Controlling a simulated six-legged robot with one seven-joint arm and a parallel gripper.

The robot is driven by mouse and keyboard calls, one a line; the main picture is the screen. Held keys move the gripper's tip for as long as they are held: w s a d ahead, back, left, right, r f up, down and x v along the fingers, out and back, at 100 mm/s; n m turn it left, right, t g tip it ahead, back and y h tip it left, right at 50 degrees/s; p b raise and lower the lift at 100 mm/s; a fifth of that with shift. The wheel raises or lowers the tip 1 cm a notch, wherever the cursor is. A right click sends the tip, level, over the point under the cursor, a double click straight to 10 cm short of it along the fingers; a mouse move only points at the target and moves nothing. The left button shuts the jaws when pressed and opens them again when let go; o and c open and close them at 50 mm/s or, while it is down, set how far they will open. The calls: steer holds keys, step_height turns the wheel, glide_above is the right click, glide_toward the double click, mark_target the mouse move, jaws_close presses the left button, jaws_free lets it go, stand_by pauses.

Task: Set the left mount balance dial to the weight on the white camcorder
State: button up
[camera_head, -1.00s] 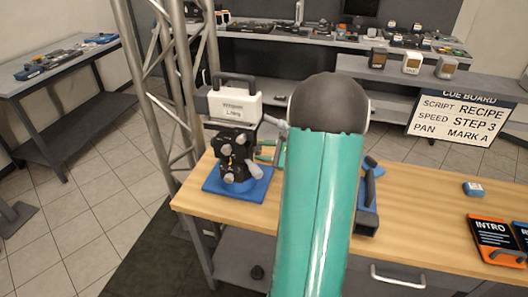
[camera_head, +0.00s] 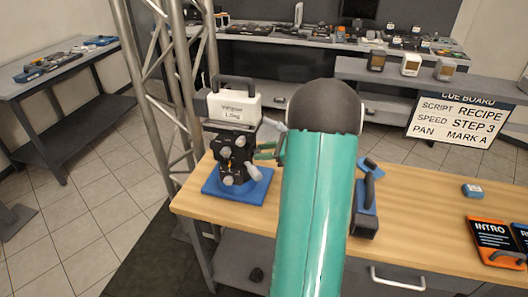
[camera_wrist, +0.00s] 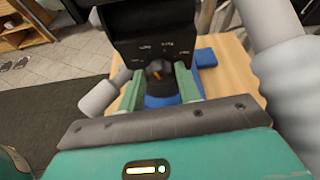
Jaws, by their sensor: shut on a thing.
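The white camcorder (camera_head: 232,106), with a dark carry handle, sits on top of the black left mount (camera_head: 232,150). Its small printed label seems to read 1.5kg. The mount stands on a blue base (camera_head: 240,187) at the left of the wooden table. In the wrist view, the mount's dark face (camera_wrist: 150,40) carries small pale labels in an arc, too small to read. Below them is the balance dial (camera_wrist: 156,72) with an orange pointer mark. My gripper (camera_wrist: 158,84) has its green fingers on either side of the dial, shut on it. My arm hides the table's middle.
A blue and black device (camera_head: 365,205) stands just right of my arm. A metal truss (camera_head: 165,110) rises behind the mount. The table right of the device is mostly clear.

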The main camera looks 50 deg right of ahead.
steer(key=o, duration=1)
steer(key=shift+c, duration=0.2)
steer(key=v, duration=1.3)
steer(key=shift+s+r, duration=0.2)
steer(key=shift+s, duration=0.1)
steer(key=shift+d, duration=0.15)
